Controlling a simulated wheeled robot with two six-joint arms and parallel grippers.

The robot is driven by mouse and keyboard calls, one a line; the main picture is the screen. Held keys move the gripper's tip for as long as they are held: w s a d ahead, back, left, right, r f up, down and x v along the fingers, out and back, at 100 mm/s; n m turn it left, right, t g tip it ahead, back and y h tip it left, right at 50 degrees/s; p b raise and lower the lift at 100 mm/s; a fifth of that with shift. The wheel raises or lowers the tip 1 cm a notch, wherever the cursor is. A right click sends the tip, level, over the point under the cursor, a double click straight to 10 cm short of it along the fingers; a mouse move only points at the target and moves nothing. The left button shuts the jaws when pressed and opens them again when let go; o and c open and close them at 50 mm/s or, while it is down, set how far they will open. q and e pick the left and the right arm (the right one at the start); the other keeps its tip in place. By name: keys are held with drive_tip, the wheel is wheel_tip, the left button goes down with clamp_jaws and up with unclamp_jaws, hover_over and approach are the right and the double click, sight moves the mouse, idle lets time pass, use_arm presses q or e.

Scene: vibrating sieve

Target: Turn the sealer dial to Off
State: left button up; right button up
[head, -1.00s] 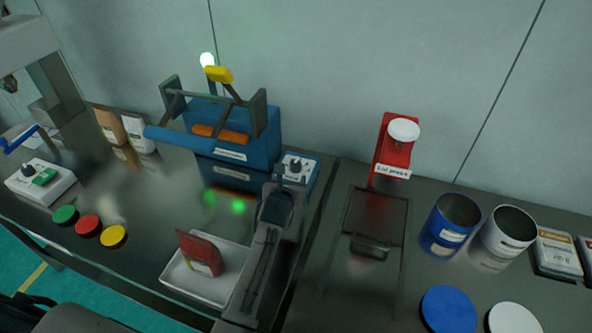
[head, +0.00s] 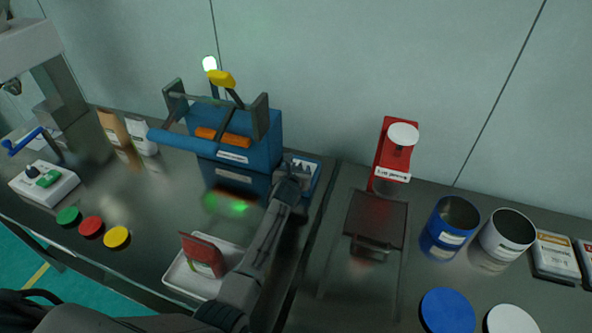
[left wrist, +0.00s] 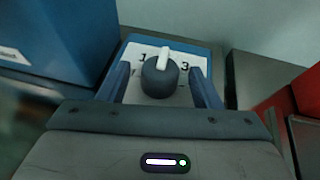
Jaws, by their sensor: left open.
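The sealer (head: 262,140) is a blue machine with an orange strip and a blue bar at the back of the table. Its dial (left wrist: 160,76) is a dark round knob with a white pointer, on a white plate in a blue panel (head: 311,168). In the left wrist view the pointer aims up, between the marks 1 and 3; other marks are hidden. My left gripper (head: 295,174) is at the panel. The left wrist view shows its fingers (left wrist: 160,85) open, one on each side of the knob; contact cannot be told. My right gripper is not in view.
A white tray (head: 178,280) with a red pouch (head: 202,256) lies beside my left arm. A red lid press (head: 394,150) stands right of the panel, with blue and white tins further right.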

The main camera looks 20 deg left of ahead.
use_arm(q)
drive_tip(key=shift+c, duration=0.5)
drive_tip(key=c, duration=0.9)
